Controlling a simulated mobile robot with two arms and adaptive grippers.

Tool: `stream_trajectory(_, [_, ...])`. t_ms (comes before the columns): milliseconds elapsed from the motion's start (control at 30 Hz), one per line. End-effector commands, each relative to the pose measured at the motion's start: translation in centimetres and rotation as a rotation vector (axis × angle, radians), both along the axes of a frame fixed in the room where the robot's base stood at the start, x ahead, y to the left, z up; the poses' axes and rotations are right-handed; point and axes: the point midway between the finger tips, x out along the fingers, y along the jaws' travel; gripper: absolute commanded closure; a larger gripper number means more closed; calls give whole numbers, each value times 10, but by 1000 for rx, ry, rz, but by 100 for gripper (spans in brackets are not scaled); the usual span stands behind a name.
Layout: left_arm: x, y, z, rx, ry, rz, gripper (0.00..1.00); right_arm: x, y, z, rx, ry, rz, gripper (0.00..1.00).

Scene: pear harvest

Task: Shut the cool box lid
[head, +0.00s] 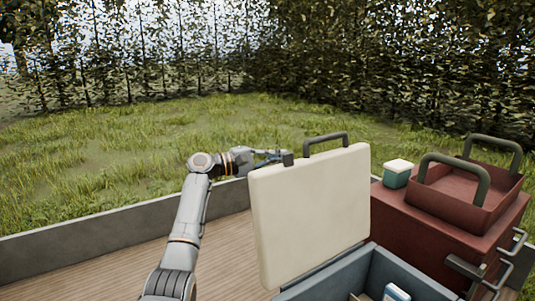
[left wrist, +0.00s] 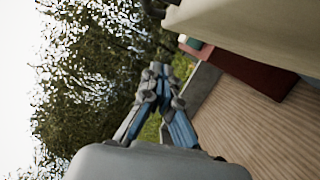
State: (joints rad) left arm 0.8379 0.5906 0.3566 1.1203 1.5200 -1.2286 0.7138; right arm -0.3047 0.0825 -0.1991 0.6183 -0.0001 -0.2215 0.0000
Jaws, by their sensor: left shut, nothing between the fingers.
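The cool box (head: 345,271) is blue-grey and stands open at the bottom of the head view. Its cream lid (head: 312,212) stands upright, with a dark handle (head: 325,138) on its top edge. The lid also fills the upper right of the left wrist view (left wrist: 255,28). My left gripper (head: 282,154) is behind the lid's upper left corner, partly hidden by it in the head view. In the left wrist view its fingers (left wrist: 156,72) are shut with nothing between them. I cannot tell whether it touches the lid. My right gripper is not in view.
A red chest (head: 425,230) with metal latches stands right of the cool box. On it are a red tray (head: 470,195) with dark handles and a small green box with a pale top (head: 398,174). A low grey wall (head: 120,224) edges the wooden floor (head: 120,262).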

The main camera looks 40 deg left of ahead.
Motion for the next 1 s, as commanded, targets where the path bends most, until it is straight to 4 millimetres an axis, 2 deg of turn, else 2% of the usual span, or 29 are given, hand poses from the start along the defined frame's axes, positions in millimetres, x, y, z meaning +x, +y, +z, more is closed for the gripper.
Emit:
stream_trajectory(33, [9, -7, 4, -3, 2, -2, 100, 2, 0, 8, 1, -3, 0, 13])
stream_trajectory(200, [35, -24, 6, -3, 1, -1, 100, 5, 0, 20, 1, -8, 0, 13])
stream_trajectory(533, [21, -54, 8, 2, 1, 0, 100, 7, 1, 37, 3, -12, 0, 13])
stream_trajectory(1000, [19, -58, 8, 1, 1, 1, 100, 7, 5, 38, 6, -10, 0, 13])
